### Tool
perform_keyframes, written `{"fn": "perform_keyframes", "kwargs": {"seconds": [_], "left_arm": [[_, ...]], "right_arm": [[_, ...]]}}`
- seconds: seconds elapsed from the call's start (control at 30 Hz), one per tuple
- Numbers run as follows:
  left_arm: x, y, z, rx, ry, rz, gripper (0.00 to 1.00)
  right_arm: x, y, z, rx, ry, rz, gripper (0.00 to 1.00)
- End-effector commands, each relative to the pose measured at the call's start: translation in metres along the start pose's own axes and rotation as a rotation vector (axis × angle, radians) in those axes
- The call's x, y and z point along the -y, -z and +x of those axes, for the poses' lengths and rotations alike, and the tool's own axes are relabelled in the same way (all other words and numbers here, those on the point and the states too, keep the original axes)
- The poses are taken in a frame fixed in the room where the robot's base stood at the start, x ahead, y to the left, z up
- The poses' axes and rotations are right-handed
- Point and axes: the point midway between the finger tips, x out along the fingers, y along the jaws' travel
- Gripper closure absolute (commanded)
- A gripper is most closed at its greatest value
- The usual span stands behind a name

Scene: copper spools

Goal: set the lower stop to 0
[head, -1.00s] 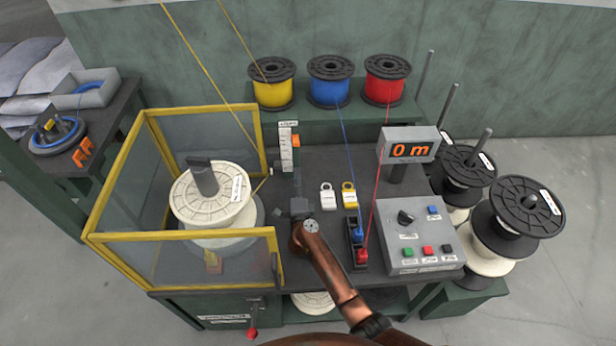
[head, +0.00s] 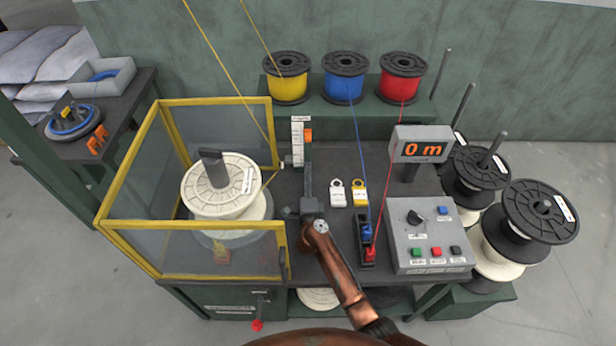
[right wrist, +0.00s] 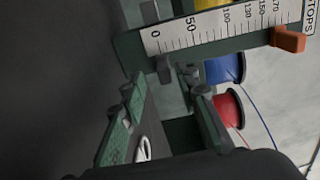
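The stop scale (head: 297,150) is an upright white strip on the bench. In the right wrist view the scale (right wrist: 215,32) lies sideways, with 0 at the left. The lower stop, a dark grey block (right wrist: 165,69), sits under the strip near the 0 mark; its exact reading is unclear. An orange stop (right wrist: 288,39) sits near the high end; it shows in the head view (head: 309,135). My right gripper (right wrist: 168,92) is open and empty, its fingertips just short of the grey stop. In the head view my right gripper (head: 307,172) hides that stop. My left gripper is out of view.
A yellow-framed guard (head: 190,277) with a white spool (head: 222,186) stands left of the arm. White (head: 338,196) and yellow (head: 360,194) padlock-like tags, a wire guide (head: 367,250) and a control box (head: 428,237) are to the right. A display (head: 423,149) reads 0 m.

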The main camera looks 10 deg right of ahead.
Motion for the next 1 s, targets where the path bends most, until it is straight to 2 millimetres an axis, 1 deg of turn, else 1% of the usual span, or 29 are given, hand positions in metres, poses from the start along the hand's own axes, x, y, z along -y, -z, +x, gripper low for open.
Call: {"fn": "perform_keyframes", "kwargs": {"seconds": [0.03, 0.2, 0.3, 0.4, 0.53, 1.0], "left_arm": [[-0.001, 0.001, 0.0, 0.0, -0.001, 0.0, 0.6], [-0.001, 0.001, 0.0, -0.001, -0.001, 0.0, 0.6], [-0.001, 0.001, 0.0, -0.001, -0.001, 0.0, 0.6], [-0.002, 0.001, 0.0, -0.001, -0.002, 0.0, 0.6], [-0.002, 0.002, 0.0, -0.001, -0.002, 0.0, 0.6], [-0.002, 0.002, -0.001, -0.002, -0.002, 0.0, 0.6]], "right_arm": [[-0.002, 0.0, -0.009, -0.001, -0.003, 0.003, 0.71], [-0.002, 0.0, -0.038, 0.0, -0.003, 0.002, 0.71], [-0.002, 0.0, -0.051, 0.0, -0.003, 0.001, 0.71], [-0.002, 0.0, -0.059, 0.001, -0.003, 0.001, 0.71], [-0.001, 0.0, -0.063, 0.0, -0.003, 0.001, 0.71], [0.0, 0.0, -0.062, 0.0, -0.002, 0.0, 0.71]]}}
